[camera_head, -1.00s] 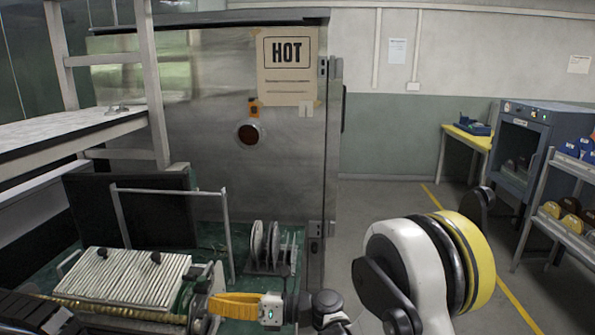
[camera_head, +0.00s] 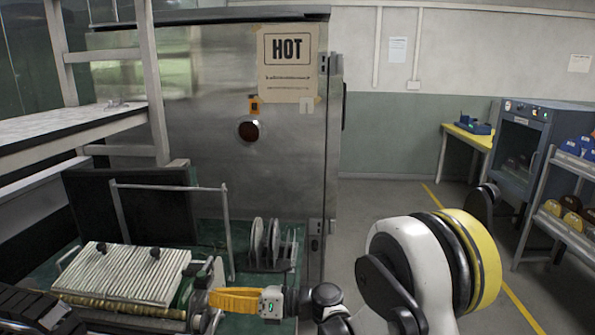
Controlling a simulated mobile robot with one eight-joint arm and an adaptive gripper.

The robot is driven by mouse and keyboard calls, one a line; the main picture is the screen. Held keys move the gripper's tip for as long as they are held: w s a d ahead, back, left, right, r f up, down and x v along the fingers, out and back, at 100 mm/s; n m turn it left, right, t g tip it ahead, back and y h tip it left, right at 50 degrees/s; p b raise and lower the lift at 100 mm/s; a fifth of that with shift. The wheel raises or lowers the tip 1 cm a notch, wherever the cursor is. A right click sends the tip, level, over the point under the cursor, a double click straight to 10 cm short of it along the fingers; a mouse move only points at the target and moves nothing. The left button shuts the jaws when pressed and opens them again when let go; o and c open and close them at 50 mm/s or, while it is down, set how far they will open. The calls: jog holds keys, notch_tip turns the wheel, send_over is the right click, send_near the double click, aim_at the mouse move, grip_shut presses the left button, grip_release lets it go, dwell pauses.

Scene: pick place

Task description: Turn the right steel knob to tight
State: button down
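A low device with a white ribbed top plate (camera_head: 122,272) stands at the lower left, with a brass-coloured roller (camera_head: 120,307) along its front. Two small black knobs (camera_head: 155,253) stand on the plate. A round steel part (camera_head: 199,322), which may be the right steel knob, sits at the device's right end, low in the picture. My gripper (camera_head: 213,298) reaches in from the right with its orange finger pointing left, its tip right at this end. It hides part of the steel. Only one finger shows clearly, and I cannot tell whether it grips the knob or how the knob is turned.
A rack with upright discs (camera_head: 265,243) and a metal frame (camera_head: 168,188) stand just behind my gripper. A steel cabinet with a HOT sign (camera_head: 288,64) closes off the back. A wooden-legged shelf (camera_head: 75,130) is at the left. Open floor lies to the right.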

jog(key=shift+w+d+f+b, duration=0.15)
jog(key=shift+w+f+b, duration=0.35)
jog(key=shift+b, duration=0.25)
jog(key=shift+r, duration=0.1)
dwell(0.3)
jog(key=d, duration=0.6)
jog(key=shift+r, duration=0.25)
jog(key=shift+w, duration=0.1)
